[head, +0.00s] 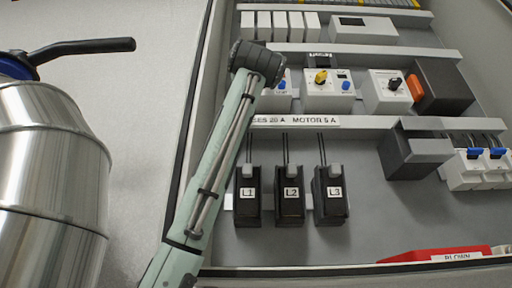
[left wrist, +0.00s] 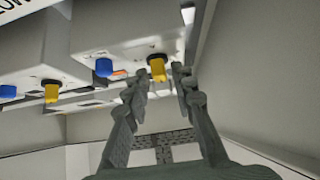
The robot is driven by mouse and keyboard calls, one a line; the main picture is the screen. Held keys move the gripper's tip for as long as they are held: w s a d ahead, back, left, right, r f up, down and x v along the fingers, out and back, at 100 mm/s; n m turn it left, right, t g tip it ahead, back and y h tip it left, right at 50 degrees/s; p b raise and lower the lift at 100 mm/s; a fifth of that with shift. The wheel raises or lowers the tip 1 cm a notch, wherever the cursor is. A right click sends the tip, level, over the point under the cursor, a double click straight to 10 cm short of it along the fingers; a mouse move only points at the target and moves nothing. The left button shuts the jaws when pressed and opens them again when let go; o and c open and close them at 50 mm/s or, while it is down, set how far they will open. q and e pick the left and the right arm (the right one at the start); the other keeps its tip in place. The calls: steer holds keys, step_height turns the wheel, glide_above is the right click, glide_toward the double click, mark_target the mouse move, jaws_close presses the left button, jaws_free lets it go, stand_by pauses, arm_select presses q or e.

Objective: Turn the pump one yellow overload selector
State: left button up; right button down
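In the left wrist view a yellow selector (left wrist: 157,68) with a dark collar sticks out of a pale module (left wrist: 130,30), beside a blue button (left wrist: 104,67). My left gripper (left wrist: 160,80) is open, its two fingertips on either side of this yellow selector, with no clear contact. A second yellow selector (left wrist: 51,92) is further left. In the head view one yellow selector (head: 321,76) shows on a white module; my left wrist covers most of the module to its left, and my left gripper's fingers are hidden. Which is pump one cannot be read. My right gripper is not in view.
A module with a black knob (head: 395,84) and a dark box (head: 442,86) stand to the right. Black units marked L1, L2 and L3 (head: 330,195) sit below. The cabinet's side wall (head: 200,120) is close to my left arm. A metal vessel (head: 50,180) is at left.

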arm_select(q)
jaws_close()
steer(key=shift+a, duration=0.1)
steer(key=shift+m+g+h, duration=0.6)
steer(key=shift+m+h, duration=2.6)
steer(key=shift+m, duration=0.2)
steer(key=shift+o, duration=1.7)
jaws_free()
steer(key=v, duration=1.2)
